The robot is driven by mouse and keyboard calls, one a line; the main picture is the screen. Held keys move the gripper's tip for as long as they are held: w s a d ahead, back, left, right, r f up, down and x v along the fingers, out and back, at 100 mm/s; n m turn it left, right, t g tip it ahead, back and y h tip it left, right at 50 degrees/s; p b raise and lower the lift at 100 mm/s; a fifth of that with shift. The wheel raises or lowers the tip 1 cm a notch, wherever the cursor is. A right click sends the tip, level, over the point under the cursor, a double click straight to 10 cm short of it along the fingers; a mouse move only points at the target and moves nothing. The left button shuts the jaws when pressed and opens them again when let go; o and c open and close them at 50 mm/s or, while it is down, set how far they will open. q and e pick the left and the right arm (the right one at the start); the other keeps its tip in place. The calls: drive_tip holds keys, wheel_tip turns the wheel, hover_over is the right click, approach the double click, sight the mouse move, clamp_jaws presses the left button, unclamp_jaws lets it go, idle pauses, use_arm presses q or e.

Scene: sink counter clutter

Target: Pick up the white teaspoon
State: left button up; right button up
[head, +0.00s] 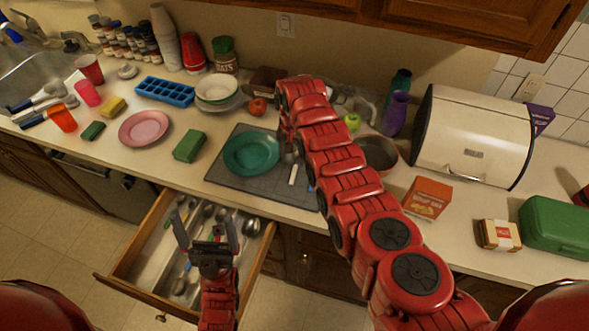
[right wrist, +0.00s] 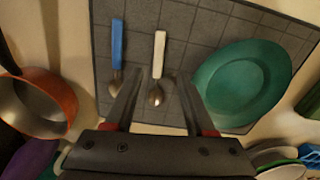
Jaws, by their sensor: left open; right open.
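The white teaspoon (right wrist: 159,57) lies on the grey mat (right wrist: 195,55) in the right wrist view, with its metal bowl nearer my gripper. In the head view, its white handle (head: 293,176) shows at the right of the mat, beside the green plate (head: 251,153). My right gripper (right wrist: 154,82) is open and empty, with its fingers on either side of the teaspoon's bowl in the picture; I cannot tell how high above it they are. In the head view, my right arm mostly hides this gripper. My left gripper (head: 205,222) is open and empty over the open drawer.
A blue-handled spoon (right wrist: 117,45) lies beside the teaspoon. An orange pan (right wrist: 38,102) stands near the mat. The drawer (head: 137,243) holds several utensils. A green sponge (head: 190,146) and a red-orange box (head: 427,197) are on the counter.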

sight(294, 173)
drive_tip(key=shift+s+d+f, duration=0.15)
drive_tip(key=shift+s+f, duration=0.05)
drive_tip(key=shift+f, duration=0.2)
wheel_tip(294, 173, down, 5)
drive_tip(key=b, duration=0.4)
drive_tip(key=shift+w+r, duration=0.1)
drive_tip(key=shift+w, duration=0.05)
drive_tip(key=shift+r, duration=0.2)
drive_tip(key=shift+c, duration=0.7)
clamp_jaws()
